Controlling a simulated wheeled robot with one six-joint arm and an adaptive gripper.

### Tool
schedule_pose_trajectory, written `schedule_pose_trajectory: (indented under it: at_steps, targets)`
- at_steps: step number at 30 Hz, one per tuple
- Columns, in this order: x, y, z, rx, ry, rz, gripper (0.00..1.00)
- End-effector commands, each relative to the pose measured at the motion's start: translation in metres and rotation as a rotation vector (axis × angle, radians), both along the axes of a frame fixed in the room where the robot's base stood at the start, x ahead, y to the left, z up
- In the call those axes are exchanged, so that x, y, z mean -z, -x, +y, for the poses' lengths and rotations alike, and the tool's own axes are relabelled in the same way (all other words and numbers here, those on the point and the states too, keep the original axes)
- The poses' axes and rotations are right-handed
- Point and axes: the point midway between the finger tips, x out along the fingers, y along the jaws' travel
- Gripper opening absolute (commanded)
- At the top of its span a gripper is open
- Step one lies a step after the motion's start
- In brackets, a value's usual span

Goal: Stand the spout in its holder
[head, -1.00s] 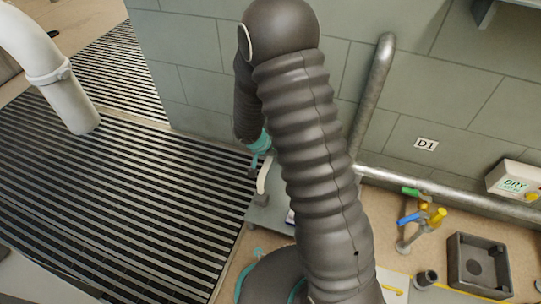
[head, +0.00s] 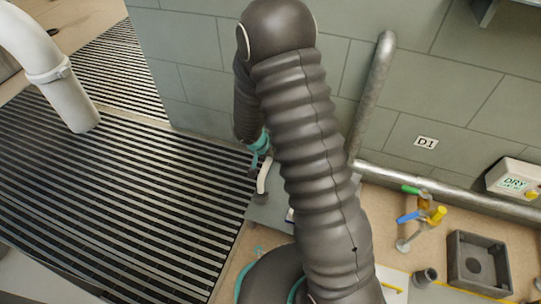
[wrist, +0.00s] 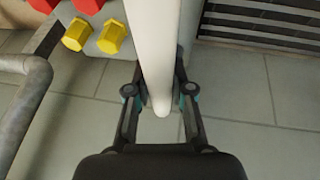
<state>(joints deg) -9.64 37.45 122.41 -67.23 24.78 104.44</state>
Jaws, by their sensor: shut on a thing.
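The spout (wrist: 156,50) is a long, smooth white piece with a rounded end, slightly curved in the head view (head: 264,178). My gripper (wrist: 160,70) is shut on it, with a finger on each side in the wrist view. In the head view my gripper (head: 258,163) is small and partly hidden behind my arm, above the grey left end of the bench. A small dark round cup (head: 425,278) stands on the bench at lower right; I cannot tell whether it is the holder. The spout is well to the left of this cup.
A valve cluster with coloured handles (head: 421,215), a dark square tray (head: 478,263) and a DRY box (head: 513,181) are at right. Grey pipes run along the wall. Yellow knobs (wrist: 111,37) show near the spout. Slatted grating (head: 110,190) covers the floor at left.

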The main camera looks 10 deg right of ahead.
Motion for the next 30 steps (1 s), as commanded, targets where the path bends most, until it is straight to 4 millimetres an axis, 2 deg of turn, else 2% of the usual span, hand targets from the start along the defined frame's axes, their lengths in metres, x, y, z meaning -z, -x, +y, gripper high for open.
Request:
schedule_pose_trajectory:
  at_steps: [26,27,30]
  targets:
    - [0.007,-0.0005,0.0,0.0,0.001,-0.001,0.0]
    - [0.007,-0.0005,0.0,0.0,0.001,-0.001,0.29]
    - [0.0072,-0.0005,0.0,0.0,0.001,-0.001,0.51]
